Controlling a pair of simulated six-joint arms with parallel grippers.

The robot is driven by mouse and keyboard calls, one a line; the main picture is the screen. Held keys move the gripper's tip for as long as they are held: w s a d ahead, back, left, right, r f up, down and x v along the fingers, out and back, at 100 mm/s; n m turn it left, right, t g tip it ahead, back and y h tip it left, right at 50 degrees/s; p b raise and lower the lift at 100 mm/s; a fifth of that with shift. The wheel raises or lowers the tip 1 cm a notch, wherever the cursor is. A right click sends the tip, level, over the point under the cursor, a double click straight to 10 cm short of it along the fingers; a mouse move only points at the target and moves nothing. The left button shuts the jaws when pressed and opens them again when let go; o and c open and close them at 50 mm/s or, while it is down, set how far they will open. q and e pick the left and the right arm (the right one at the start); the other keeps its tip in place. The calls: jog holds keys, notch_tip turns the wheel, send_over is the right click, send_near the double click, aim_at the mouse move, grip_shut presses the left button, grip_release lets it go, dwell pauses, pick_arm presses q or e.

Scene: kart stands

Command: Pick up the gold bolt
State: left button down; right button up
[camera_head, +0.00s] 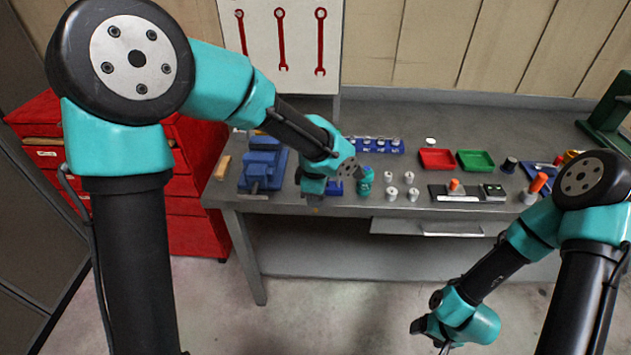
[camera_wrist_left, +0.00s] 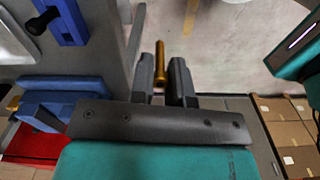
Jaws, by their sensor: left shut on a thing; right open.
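The gold bolt (camera_wrist_left: 159,62) is between the two fingers of my left gripper (camera_wrist_left: 161,82) in the left wrist view. The fingers are shut on it, and its shaft points away from the palm. In the head view my left gripper (camera_head: 313,199) is over the front edge of the workbench, just right of the blue vise (camera_head: 262,166); the bolt cannot be made out there. My right gripper (camera_head: 440,343) is low at the bottom of the head view, in front of the bench over the floor. It is open, its fingertips partly cut off by the frame.
The grey workbench (camera_head: 400,228) holds a teal bottle (camera_head: 365,183), several white cylinders (camera_head: 391,193), a red tray (camera_head: 437,159), a green tray (camera_head: 476,160) and a blue rack (camera_head: 378,145). A red drawer cabinet (camera_head: 192,190) stands at the left. The floor in front is clear.

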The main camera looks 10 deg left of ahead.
pick_arm(q)
jog(key=shift+s+d+r, duration=0.1)
jog(key=shift+s+d, duration=0.1)
jog(key=shift+s, duration=0.6)
jog(key=shift+s+d+r, duration=0.1)
jog(key=shift+s+d, duration=0.1)
jog(key=shift+s, duration=0.55)
